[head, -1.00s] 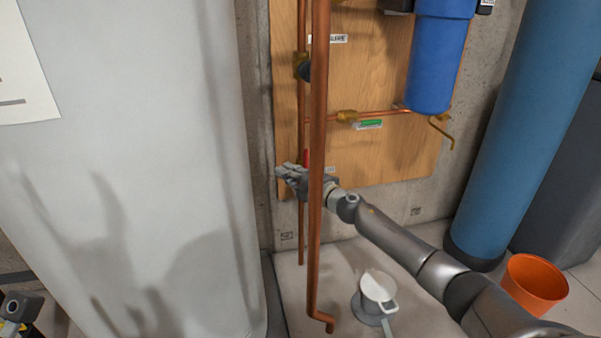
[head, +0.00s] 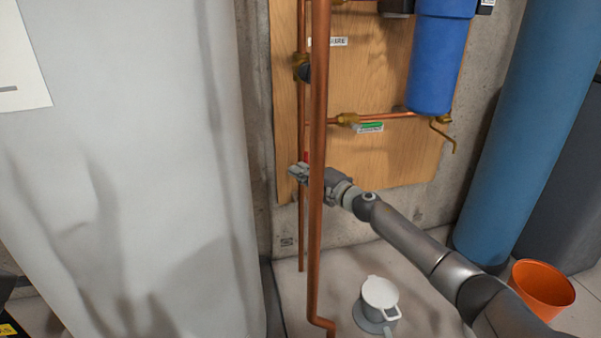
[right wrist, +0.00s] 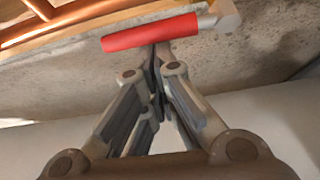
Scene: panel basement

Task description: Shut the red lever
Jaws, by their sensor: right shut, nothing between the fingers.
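The red lever shows in the right wrist view as a red sleeve (right wrist: 150,33) on a grey metal end, lying nearly level across the top. In the head view only a small red bit (head: 305,156) shows beside the thick copper pipe. My right gripper (head: 298,171) is behind that pipe, just below the red bit; the pipe hides part of it. In the right wrist view its fingertips (right wrist: 158,62) are together and empty, close to the sleeve's underside; I cannot tell if they touch it. My left gripper is not in view.
The thick copper pipe (head: 319,120) stands in front of the wooden panel (head: 385,165). A large white tank (head: 130,130) fills the left. A blue filter housing (head: 436,65), blue cylinder (head: 520,130), orange bucket (head: 543,290) and white-lidded container (head: 380,293) are at the right.

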